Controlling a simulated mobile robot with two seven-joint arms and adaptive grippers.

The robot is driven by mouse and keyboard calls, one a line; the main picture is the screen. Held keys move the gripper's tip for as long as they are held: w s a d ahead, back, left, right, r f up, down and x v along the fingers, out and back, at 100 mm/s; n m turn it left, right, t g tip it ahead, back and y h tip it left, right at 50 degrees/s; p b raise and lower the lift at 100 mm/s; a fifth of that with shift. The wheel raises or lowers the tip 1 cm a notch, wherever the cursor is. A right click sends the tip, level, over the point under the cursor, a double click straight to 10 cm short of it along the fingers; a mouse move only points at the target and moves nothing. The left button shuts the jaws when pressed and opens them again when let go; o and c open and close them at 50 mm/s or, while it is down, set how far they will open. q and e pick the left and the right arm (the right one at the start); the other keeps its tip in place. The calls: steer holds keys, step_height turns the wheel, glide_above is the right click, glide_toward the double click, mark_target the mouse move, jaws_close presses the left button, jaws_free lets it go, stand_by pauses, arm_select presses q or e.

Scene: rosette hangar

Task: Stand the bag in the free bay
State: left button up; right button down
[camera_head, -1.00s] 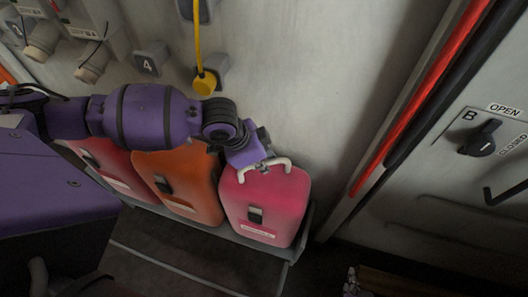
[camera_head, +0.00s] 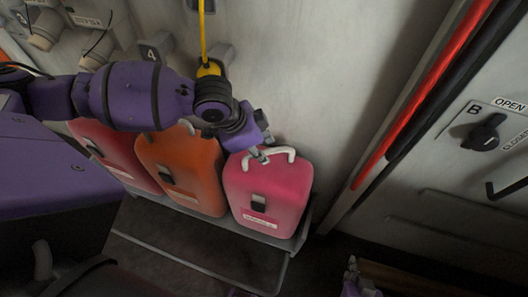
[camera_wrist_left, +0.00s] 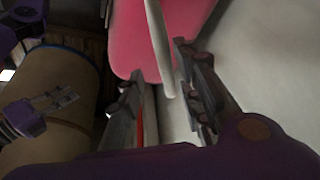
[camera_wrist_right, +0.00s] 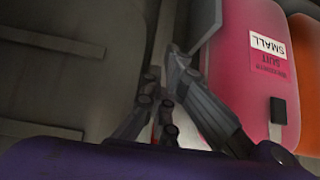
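The pink bag (camera_head: 268,193) with a white handle (camera_head: 279,154) stands upright at the right end of the low rack (camera_head: 292,240), beside the orange bag (camera_head: 182,172). My right gripper (camera_head: 352,272) is low, in front and right of the rack. In the right wrist view its fingers (camera_wrist_right: 162,62) are close together, and the pink bag (camera_wrist_right: 244,60) shows beside them. No empty bay shows clearly.
A red bag (camera_head: 108,150) stands left of the orange one, partly behind my left arm. A yellow strap (camera_head: 203,40) hangs on the wall above. A red-edged door frame (camera_head: 405,110) and a panel lever (camera_head: 484,138) are at right.

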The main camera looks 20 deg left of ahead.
arm_select(q)
steer(key=v, duration=0.8)
steer(key=shift+r, duration=0.2)
steer(key=shift+f, duration=0.1)
steer(key=s+d+f+n+h, duration=0.2)
steer(key=s+d+f, duration=0.5)
steer(key=d, duration=0.1)
steer(key=s+a+f+n+g+y, duration=0.1)
steer(key=s+a+f+n+y, duration=0.3)
steer(key=s+a, duration=0.45)
steer(key=s+a+f+n+y, duration=0.2)
steer(key=s+a+f+n, duration=0.2)
steer(key=s+a+n, duration=0.4)
steer(key=w+d+f+m+t, duration=0.1)
steer(key=w+d+f+t, duration=0.1)
steer(key=f, duration=0.4)
steer(key=w+d+f+m+t+h, duration=0.1)
steer(key=w+d+f+t, duration=0.2)
steer(key=w+f+t, duration=0.1)
steer(key=shift+f+t, duration=0.5)
steer(key=shift+f, duration=0.45)
